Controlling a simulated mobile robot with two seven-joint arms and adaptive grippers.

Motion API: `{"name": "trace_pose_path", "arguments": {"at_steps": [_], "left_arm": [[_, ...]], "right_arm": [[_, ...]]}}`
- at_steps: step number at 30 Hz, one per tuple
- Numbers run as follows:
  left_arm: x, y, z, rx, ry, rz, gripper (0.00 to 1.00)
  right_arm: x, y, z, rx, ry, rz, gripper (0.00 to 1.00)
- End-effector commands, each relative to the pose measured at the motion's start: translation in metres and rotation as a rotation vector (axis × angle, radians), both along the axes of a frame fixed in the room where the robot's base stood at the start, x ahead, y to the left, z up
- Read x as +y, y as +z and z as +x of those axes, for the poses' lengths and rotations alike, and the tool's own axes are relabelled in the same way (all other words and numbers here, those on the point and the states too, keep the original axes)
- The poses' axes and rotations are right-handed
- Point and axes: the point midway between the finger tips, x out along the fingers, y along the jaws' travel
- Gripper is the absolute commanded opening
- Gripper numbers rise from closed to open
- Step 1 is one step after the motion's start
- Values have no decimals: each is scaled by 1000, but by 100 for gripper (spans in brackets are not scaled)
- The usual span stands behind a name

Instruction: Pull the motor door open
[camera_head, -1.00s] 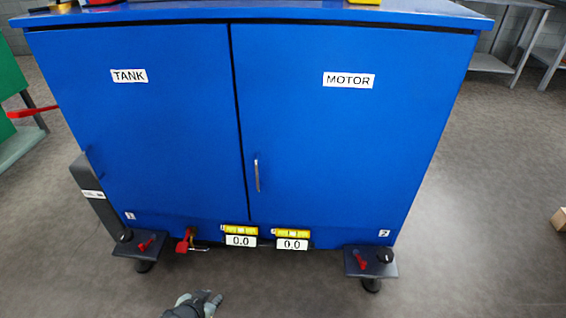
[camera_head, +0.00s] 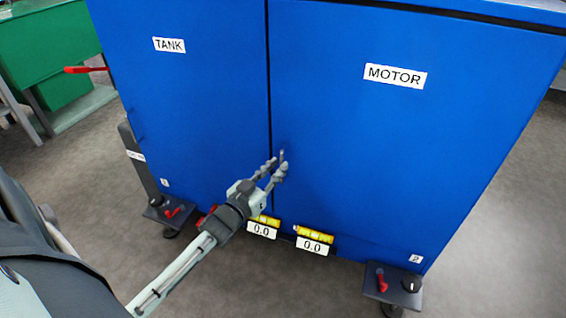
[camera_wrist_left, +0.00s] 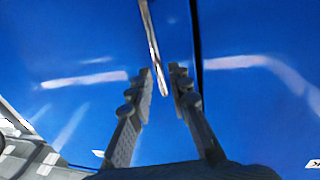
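The motor door (camera_head: 400,150) is the blue right-hand door of the cabinet, marked MOTOR (camera_head: 395,76); it looks shut. Its slim metal handle (camera_head: 282,154) stands near the door's left edge, mostly hidden by my fingers in the head view. My left gripper (camera_head: 275,165) is at the handle. In the left wrist view the handle (camera_wrist_left: 152,42) comes down between the fingertips of the gripper (camera_wrist_left: 161,76). The two fingers are apart with visible space around the handle, so I see no grip on it. My right gripper is not in view.
The TANK door (camera_head: 190,110) is beside it on the left, also shut. Two yellow-topped displays (camera_head: 313,241) reading 0.0 sit below. Corner feet (camera_head: 393,285) with red levers stick out at the bottom. A green bench (camera_head: 50,60) stands at the left. The floor at right is clear.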

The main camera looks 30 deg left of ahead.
Motion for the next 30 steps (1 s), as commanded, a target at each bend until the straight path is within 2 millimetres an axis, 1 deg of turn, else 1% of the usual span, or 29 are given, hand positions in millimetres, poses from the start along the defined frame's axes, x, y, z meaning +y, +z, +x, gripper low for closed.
{"name": "trace_pose_path", "arguments": {"at_steps": [1, 3, 6, 9, 16, 17, 21, 30], "left_arm": [[1, 1, 9, -2, 0, 0, 18], [1, 0, 18, -1, 1, 0, 18], [1, 0, 26, 1, 1, 1, 18], [1, -1, 30, 2, 0, 1, 18], [1, -1, 30, 2, 1, 1, 18], [1, -1, 30, 2, 1, 1, 16], [1, -1, 30, 2, 1, 1, 0], [1, -1, 30, 2, 1, 1, 0]], "right_arm": [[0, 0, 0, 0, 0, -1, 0], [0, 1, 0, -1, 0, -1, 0], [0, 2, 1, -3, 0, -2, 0], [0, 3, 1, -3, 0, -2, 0], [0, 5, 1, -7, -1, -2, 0], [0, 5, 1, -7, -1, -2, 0], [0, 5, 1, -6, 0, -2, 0], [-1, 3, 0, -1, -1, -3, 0]]}}
